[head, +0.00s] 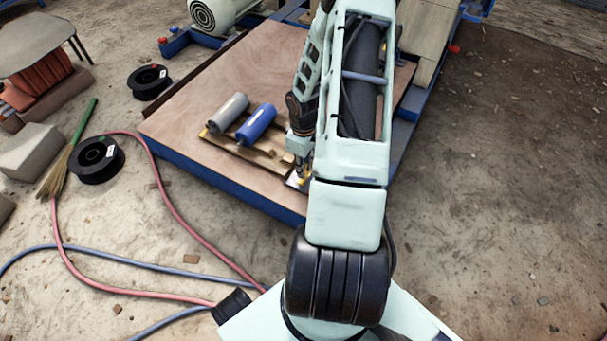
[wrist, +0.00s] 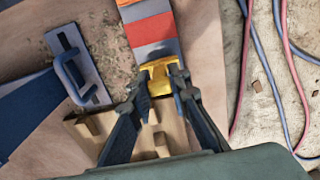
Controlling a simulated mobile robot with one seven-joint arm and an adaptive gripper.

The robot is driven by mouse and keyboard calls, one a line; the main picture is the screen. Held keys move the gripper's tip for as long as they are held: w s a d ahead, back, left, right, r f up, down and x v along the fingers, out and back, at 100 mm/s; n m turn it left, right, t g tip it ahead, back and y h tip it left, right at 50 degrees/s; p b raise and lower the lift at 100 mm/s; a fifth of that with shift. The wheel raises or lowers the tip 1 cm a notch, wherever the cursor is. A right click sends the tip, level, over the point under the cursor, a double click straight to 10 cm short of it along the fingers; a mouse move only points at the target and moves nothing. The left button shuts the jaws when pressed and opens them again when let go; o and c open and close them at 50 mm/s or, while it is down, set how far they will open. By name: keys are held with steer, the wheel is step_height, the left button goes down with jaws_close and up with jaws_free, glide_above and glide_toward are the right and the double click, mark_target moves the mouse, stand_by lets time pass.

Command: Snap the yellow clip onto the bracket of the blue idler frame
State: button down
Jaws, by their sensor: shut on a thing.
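My gripper (wrist: 158,82) is shut on the yellow clip (wrist: 160,70), with a fingertip at each side of it. In the head view my gripper (head: 303,174) is low over the near edge of the wooden deck, right of a pallet. The clip is a small yellow spot there, partly hidden. A dark blue shape (wrist: 28,112) lies at the left edge. I cannot tell whether it is the idler frame, and I cannot make out its bracket.
A wooden pallet (wrist: 160,138) lies below my gripper. In the head view it carries a grey roller (head: 228,112) and a blue roller (head: 256,123). A grey plate with a blue handle (wrist: 72,78) lies left of the clip. Hoses (head: 170,200) cross the ground at left.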

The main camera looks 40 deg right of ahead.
steer(key=shift+r, duration=0.2)
steer(key=shift+r+p, duration=2.2)
steer(key=shift+r, duration=0.15)
